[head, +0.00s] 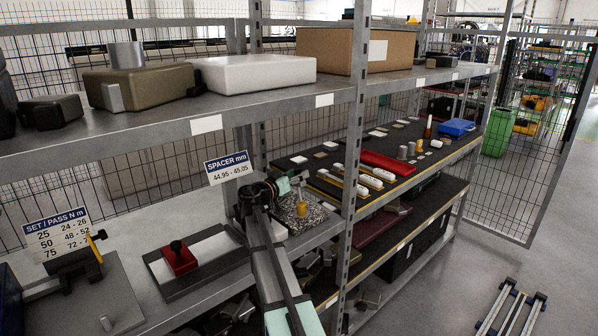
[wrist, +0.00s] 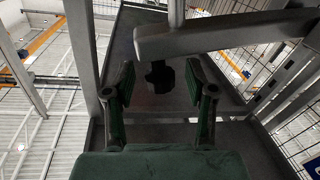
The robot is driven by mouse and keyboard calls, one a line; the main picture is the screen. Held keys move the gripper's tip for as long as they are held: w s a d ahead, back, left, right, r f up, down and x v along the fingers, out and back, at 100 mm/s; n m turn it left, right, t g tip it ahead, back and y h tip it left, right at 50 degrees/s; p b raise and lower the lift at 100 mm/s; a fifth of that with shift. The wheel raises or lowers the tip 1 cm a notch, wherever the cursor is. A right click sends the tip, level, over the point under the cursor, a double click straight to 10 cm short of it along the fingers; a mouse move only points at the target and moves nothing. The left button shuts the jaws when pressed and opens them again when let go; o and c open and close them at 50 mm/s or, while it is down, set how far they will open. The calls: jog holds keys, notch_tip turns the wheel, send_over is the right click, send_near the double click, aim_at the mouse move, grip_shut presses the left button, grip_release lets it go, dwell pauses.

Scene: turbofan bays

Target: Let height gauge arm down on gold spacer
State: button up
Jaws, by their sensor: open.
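The gold spacer (head: 301,209) stands upright on the speckled granite plate (head: 312,222) on the middle shelf. Just above and behind it is a thin grey upright with a small arm, which looks like the height gauge (head: 301,183); its contact with the spacer is too small to tell. My gripper (head: 284,187) is beside it, left of the spacer, partly hidden by my wrist. In the wrist view my gripper (wrist: 160,98) is open, its two green-padded fingers apart. A dark knob-like part (wrist: 158,76) shows between and beyond them, below a grey bar (wrist: 220,34).
A sign reading "SPACER mm 44.95 - 45.05" (head: 228,168) stands left of the gauge. A red block (head: 180,259) sits on a plate further left. A shelf upright (head: 352,150) stands close on the right, and the upper shelf (head: 250,112) hangs overhead.

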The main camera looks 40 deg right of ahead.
jog(key=shift+w+d, duration=0.15)
jog(key=shift+d, duration=0.55)
grip_shut()
jog(key=shift+w, duration=0.1)
